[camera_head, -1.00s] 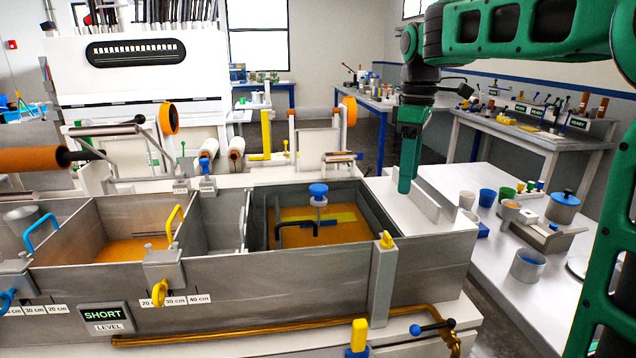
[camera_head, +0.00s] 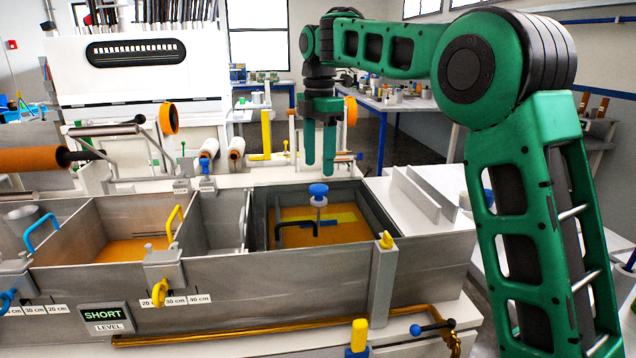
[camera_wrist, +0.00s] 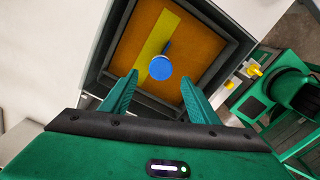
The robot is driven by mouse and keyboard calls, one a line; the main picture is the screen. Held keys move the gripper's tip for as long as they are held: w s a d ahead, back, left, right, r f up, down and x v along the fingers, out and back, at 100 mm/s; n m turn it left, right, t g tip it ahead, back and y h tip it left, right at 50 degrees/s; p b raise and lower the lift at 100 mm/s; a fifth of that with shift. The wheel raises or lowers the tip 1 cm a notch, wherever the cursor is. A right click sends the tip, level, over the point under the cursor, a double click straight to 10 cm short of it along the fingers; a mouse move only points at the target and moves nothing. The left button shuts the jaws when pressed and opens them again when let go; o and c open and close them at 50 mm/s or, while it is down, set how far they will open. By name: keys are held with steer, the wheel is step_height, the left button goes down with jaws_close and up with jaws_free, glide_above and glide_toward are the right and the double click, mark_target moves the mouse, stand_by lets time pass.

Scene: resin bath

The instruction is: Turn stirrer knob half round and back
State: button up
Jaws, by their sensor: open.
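The blue stirrer knob (camera_head: 318,190) stands on a pale shaft with a collar above the amber resin bath (camera_head: 357,236). My gripper (camera_head: 320,168) hangs fingers down above the bath, its two green fingers apart and nothing between them. In the head view the fingertips show just above the knob, near the bath's back edge. In the wrist view the round blue knob (camera_wrist: 161,68) shows beyond the fingertips, in line with the gap between them (camera_wrist: 158,88). The gripper does not appear to touch the knob. A dark bent rod (camera_head: 297,223) lies below the knob at the resin.
The bath's metal walls (camera_head: 430,250) surround the knob on all sides. A yellow-topped post (camera_head: 386,240) stands at the front right corner. Neighbouring compartments with a yellow handle (camera_head: 174,222) lie to the left. A white side table lies at the right, partly behind my arm.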

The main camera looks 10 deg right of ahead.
mark_target(319, 186)
steer(key=shift+f, duration=3)
steer(key=c, duration=1)
